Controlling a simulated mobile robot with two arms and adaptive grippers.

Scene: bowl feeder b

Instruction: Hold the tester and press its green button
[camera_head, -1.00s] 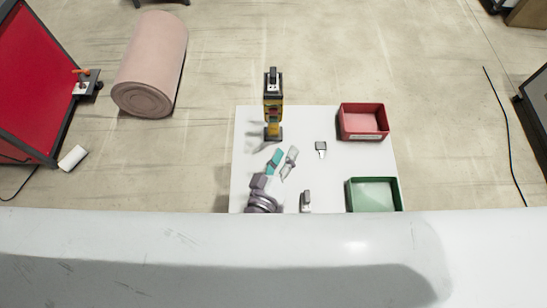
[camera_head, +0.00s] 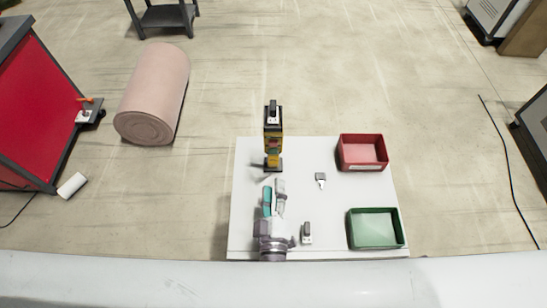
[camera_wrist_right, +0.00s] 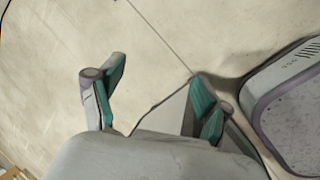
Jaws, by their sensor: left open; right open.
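The tester (camera_head: 273,142), a yellow and black upright device, stands at the back left of the white table (camera_head: 345,205) in the head view. I cannot make out its green button. My left gripper (camera_head: 273,188) is open and empty over the table's left part. Its teal-lined fingers point at the tester's lower end, a small gap short of it. My right gripper (camera_wrist_right: 158,85) shows only in the right wrist view. It is open with nothing between its fingers, and the floor shows beyond.
A red bin (camera_head: 362,167) and a green bin (camera_head: 375,244) sit on the table's right side. A small grey and white piece (camera_head: 320,178) lies mid-table, another (camera_head: 307,235) near the front. A pink roll (camera_head: 152,95) lies on the floor at left.

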